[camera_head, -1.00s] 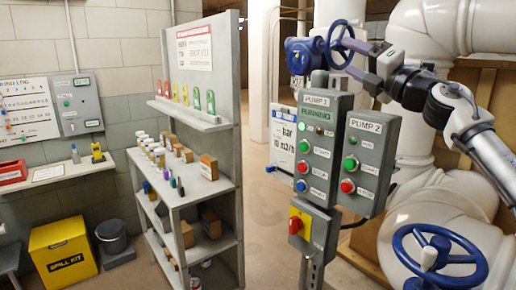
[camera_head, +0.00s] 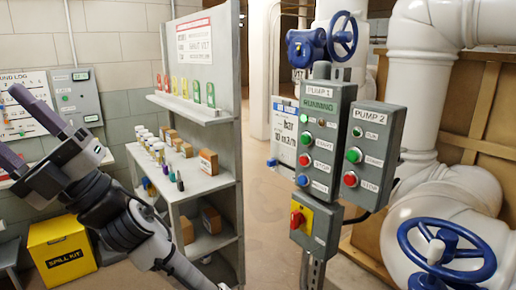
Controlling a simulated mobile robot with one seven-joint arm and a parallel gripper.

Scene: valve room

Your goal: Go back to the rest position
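My gripper (camera_head: 9,120) is at the left edge, raised and pointing up and left. Its two dark fingers are spread apart with nothing seen between them, and the tip of the lower finger is at or past the picture's edge. My arm comes up from the bottom, left of centre, in front of the shelf unit. The gripper is well away from the blue handwheel (camera_head: 344,34) on the upper pipe and from the pump panels.
The pump 1 box (camera_head: 321,120) and pump 2 box (camera_head: 369,158) stand right of centre. A large blue handwheel (camera_head: 446,250) is at lower right. The shelf unit (camera_head: 205,185) and yellow spill kit (camera_head: 62,256) are near my arm. Floor shows between shelf and panels.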

